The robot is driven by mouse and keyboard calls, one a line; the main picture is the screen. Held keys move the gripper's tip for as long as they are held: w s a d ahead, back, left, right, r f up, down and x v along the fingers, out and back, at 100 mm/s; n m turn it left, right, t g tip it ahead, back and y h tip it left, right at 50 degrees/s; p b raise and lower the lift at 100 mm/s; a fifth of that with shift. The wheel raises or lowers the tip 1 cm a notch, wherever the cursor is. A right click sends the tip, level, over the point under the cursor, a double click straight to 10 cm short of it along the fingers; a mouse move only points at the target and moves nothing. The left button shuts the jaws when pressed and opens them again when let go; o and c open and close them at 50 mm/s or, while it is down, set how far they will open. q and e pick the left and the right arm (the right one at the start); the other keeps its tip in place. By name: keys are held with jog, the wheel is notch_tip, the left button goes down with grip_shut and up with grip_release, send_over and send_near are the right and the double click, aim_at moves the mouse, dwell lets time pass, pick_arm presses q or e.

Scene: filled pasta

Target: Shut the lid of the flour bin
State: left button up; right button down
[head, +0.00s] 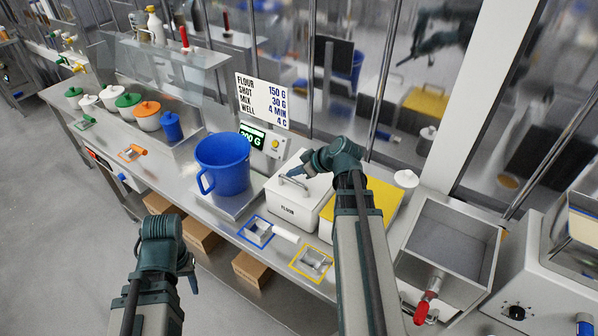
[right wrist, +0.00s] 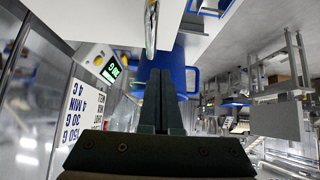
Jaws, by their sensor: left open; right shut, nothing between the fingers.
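The white flour bin (head: 290,208), with "FLOUR" on its front, stands on the steel counter. Its white lid (head: 276,186) has a metal bar handle and appears to lie flat on the bin; my right arm hides part of it. The lid and its handle also show at the top of the right wrist view (right wrist: 151,25). My right gripper (head: 294,173) is shut and empty, just over the lid beside the handle; I cannot tell whether it touches. Its closed fingers show in the right wrist view (right wrist: 160,90). My left gripper (head: 192,284) is open and empty, in front of the counter.
A blue jug (head: 222,163) stands on the scale left of the bin. A yellow-lidded bin (head: 345,218) stands right of it, partly behind my right arm. A blue-framed tray (head: 256,231) and a yellow-framed tray (head: 311,263) lie in front. A sign (head: 262,101) stands behind.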

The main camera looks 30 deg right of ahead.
pick_arm(q)
notch_tip(320, 180, up, 8)
jog(key=p, duration=0.6)
jog(key=shift+s+d+p, duration=0.15)
jog(key=shift+p, duration=0.15)
pick_arm(e)
jog(key=a+v, duration=0.1)
jog(key=v, duration=0.9)
jog(key=shift+s+r, duration=0.35)
pick_arm(q)
jog(key=shift+f, duration=0.15)
notch_tip(320, 180, down, 16)
jog(key=b, duration=1.6)
pick_arm(e)
jog(key=s+a+f+m+g+h, duration=0.1)
jog(key=s+a+f+g, duration=0.3)
jog(key=a+f, duration=0.7)
jog(key=s+a+f+g+h, duration=0.4)
jog(key=a+f, duration=0.7)
jog(key=a, duration=0.7)
jog(key=shift+s+a+f+m, duration=0.2)
jog(key=shift+s+f+m, duration=0.15)
jog(key=shift+s, duration=0.65)
jog(key=shift+w+r, duration=0.1)
